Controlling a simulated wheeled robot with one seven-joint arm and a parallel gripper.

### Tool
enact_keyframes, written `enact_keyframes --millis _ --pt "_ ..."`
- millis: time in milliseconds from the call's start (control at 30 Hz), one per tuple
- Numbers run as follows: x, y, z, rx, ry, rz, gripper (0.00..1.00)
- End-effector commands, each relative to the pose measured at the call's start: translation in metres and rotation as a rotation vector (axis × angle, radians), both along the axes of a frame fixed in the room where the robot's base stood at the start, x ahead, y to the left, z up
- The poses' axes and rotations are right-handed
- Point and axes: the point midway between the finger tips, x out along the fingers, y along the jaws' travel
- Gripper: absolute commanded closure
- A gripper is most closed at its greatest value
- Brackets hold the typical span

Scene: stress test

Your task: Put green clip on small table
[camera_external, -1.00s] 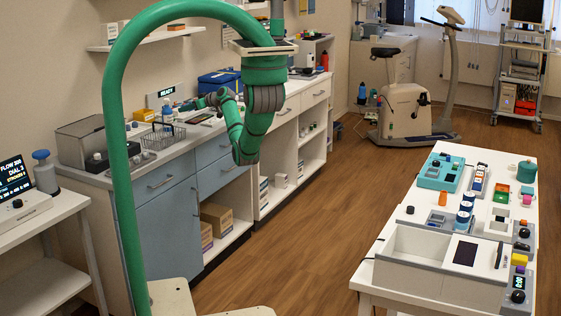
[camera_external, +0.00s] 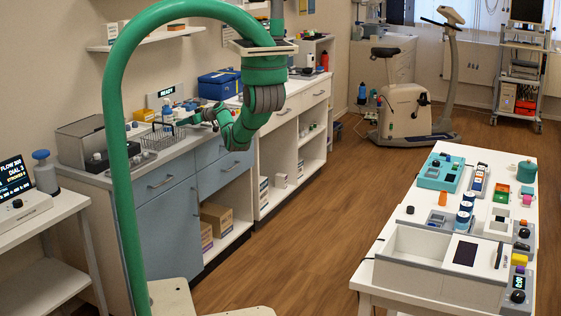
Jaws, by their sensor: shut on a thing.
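My gripper (camera_external: 187,121) is low over the left counter, beside the wire basket, at the end of my green arm. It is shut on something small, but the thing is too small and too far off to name. I cannot make out a green clip anywhere in this view. A small white table (camera_external: 66,209) stands at the lower left, with a black display and a grey bottle on it. My gripper is behind and to the right of that table, apart from it.
The long counter (camera_external: 128,178) carries a wire basket (camera_external: 160,138), a grey box (camera_external: 88,138) and a blue case (camera_external: 219,85). A white table (camera_external: 401,213) with many small devices stands at the right. The wooden floor (camera_external: 310,225) between is clear. An exercise bike (camera_external: 404,108) stands at the back.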

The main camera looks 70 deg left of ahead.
Motion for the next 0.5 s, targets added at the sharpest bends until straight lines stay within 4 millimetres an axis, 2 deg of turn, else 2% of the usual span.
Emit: enact_keyframes --millis 100,467,500 --pt "0.0 0.0004 -0.0072 0.001 0.002 -0.001 0.86" --pt "0.0004 0.0003 -0.0104 0.002 0.0 -0.001 0.86" --pt "0.0003 0.0003 -0.0104 0.002 0.001 -0.001 0.6"
